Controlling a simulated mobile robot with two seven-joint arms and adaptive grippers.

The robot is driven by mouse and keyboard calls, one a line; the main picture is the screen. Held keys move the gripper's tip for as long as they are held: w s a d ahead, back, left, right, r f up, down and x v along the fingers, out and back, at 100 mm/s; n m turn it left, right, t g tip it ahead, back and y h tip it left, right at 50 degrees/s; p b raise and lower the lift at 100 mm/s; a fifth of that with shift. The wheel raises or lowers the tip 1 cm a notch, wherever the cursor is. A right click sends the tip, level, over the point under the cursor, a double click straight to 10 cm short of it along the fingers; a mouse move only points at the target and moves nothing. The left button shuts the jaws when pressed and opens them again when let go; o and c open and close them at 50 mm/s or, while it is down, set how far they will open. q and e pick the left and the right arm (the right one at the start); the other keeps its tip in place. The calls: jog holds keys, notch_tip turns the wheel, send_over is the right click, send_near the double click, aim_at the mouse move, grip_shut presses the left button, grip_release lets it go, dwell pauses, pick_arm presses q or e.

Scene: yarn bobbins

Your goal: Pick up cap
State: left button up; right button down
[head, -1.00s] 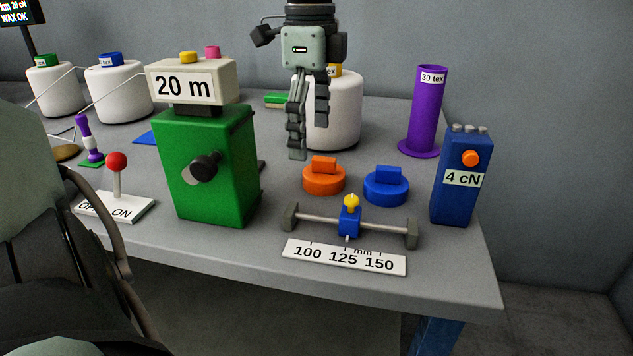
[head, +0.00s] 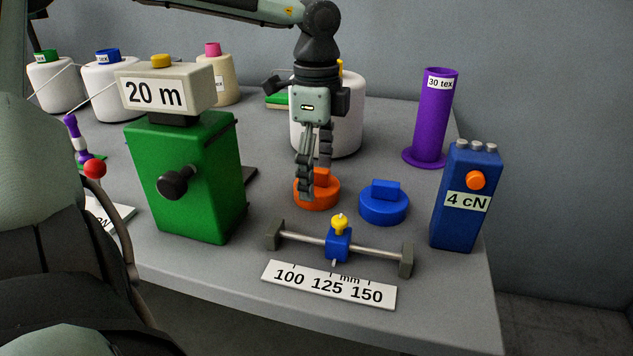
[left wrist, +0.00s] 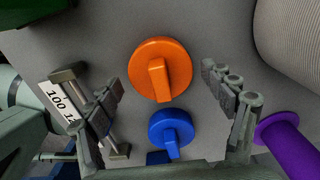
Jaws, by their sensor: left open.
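An orange cap (head: 318,199) with a raised grip bar lies on the grey table; it is also in the left wrist view (left wrist: 150,58). A blue cap (head: 384,205) of the same shape lies to its right, and in the left wrist view (left wrist: 172,128) it is below the orange one. My left gripper (head: 316,180) points down over the orange cap, open and empty. In the left wrist view its fingers stand apart on either side of the orange cap. In the head view the fingers hide part of that cap. My right gripper is not in view.
A green box with a 20 m head (head: 190,185) stands left of the caps. A gauge bar with a blue slider (head: 338,245) and its scale (head: 328,287) lie in front. A blue 4 cN box (head: 463,225) and a purple tube (head: 434,120) stand right, a white bobbin (head: 345,125) behind.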

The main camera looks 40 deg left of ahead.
aim_at(317, 169)
pick_arm(q)
jog(key=shift+s, duration=0.15)
jog(key=c, duration=1.3)
grip_shut()
jog(key=shift+f, duration=0.1)
